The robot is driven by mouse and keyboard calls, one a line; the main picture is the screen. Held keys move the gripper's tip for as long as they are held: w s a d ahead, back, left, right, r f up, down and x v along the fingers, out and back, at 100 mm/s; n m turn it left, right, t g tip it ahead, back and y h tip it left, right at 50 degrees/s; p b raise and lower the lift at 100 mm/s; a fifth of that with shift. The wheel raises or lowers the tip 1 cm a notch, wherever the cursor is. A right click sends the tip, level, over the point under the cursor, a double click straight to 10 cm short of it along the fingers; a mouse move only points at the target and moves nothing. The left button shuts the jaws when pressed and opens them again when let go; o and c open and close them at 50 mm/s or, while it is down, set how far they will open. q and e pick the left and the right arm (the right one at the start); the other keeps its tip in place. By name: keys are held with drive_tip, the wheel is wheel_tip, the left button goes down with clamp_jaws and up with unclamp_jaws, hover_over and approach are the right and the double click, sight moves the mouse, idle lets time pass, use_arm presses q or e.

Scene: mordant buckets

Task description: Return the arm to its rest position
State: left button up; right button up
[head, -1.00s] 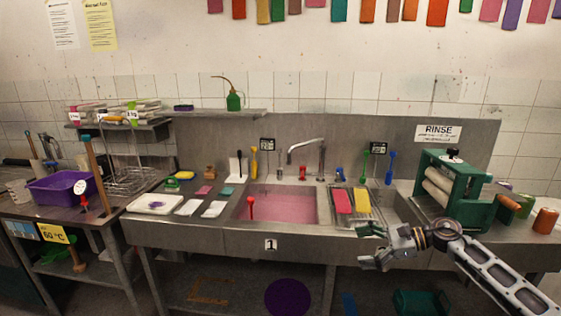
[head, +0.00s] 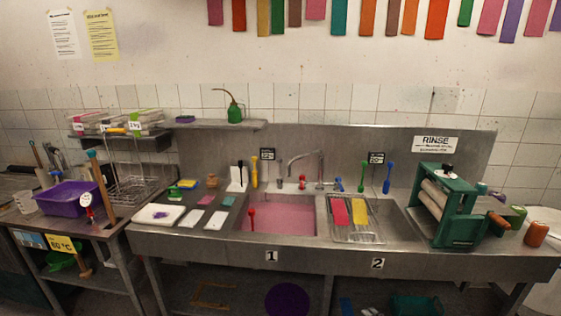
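Neither of my grippers shows in the head view now, and no part of my arms is in the picture. The steel sink bench (head: 325,262) stands across the middle. Its left basin, above the label 1, holds pink liquid (head: 290,222) with a red-handled tool (head: 251,215) standing in it. A pink cloth piece (head: 340,212) and a yellow cloth piece (head: 359,212) lie side by side on the wire rack (head: 352,237) to the right of that basin.
A green wringer (head: 447,207) with rollers stands at the right, with an orange jar (head: 536,234) beside it. A purple tub (head: 68,196) sits on the left table. White tiles lie on the bench's left. The space before the bench front looks clear.

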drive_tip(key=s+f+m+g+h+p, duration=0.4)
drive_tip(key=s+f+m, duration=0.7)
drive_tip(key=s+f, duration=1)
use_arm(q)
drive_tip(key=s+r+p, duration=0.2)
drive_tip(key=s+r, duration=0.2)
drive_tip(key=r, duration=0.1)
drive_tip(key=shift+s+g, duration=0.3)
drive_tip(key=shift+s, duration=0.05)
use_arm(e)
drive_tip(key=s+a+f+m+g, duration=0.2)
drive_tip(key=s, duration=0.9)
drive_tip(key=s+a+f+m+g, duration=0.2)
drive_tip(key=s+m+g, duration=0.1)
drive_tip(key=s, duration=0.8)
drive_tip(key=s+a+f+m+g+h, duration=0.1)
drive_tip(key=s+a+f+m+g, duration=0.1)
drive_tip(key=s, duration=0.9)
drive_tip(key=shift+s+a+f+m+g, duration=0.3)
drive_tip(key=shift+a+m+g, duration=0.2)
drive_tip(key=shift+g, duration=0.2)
